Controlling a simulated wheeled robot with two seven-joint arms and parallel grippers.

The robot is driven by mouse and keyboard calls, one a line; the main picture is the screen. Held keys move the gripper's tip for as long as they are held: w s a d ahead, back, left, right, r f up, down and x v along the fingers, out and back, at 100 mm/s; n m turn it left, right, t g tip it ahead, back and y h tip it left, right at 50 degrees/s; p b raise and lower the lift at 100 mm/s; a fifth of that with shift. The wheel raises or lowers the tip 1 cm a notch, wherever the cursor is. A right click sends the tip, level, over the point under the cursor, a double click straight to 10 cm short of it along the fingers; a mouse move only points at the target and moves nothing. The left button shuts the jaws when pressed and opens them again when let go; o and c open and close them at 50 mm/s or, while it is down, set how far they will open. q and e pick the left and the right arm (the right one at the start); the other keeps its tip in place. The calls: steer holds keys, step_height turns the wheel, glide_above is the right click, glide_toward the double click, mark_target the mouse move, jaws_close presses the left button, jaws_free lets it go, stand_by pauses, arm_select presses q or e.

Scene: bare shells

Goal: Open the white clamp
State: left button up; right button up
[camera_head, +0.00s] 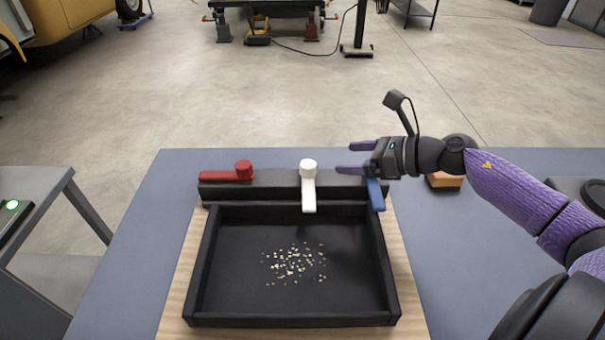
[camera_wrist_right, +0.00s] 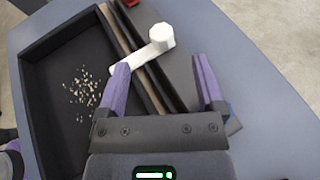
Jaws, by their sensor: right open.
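The white clamp (camera_head: 309,190) sits at the middle of the black bar behind the tray, its lever pointing toward the tray's front. It also shows in the right wrist view (camera_wrist_right: 150,49), ahead of my gripper. A red clamp (camera_head: 228,173) at the left has its lever lying along the bar. A blue clamp (camera_head: 376,194) at the right points forward, partly hidden by my gripper. My right gripper (camera_head: 354,157) is open and empty, to the right of the white clamp, fingers pointing left. Its fingers also show in the right wrist view (camera_wrist_right: 160,75). My left gripper is not in view.
A black tray (camera_head: 202,270) with pale crumbs stands on a wooden board (camera_head: 176,300) on the blue-grey table (camera_head: 130,250). An orange-brown block (camera_head: 444,181) lies to the right, under my right arm. The table's left side is clear.

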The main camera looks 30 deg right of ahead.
mark_target(314, 166)
step_height(314, 166, down, 2)
steer(key=shift+f+b, duration=0.1)
steer(key=shift+b, duration=0.3)
steer(key=b+x, duration=0.3)
steer(key=x, duration=0.6)
steer(key=shift+w, duration=0.1)
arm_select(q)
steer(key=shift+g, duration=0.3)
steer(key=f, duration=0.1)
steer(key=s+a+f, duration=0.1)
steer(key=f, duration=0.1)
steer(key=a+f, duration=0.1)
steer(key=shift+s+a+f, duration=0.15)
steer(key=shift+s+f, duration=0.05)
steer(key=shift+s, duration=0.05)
arm_select(e)
steer(key=shift+w+a+f, duration=0.1)
steer(key=shift+w+a, duration=0.1)
steer(key=shift+w, duration=0.05)
steer(key=c, duration=1.1)
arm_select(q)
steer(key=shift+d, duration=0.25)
arm_select(e)
jaws_close()
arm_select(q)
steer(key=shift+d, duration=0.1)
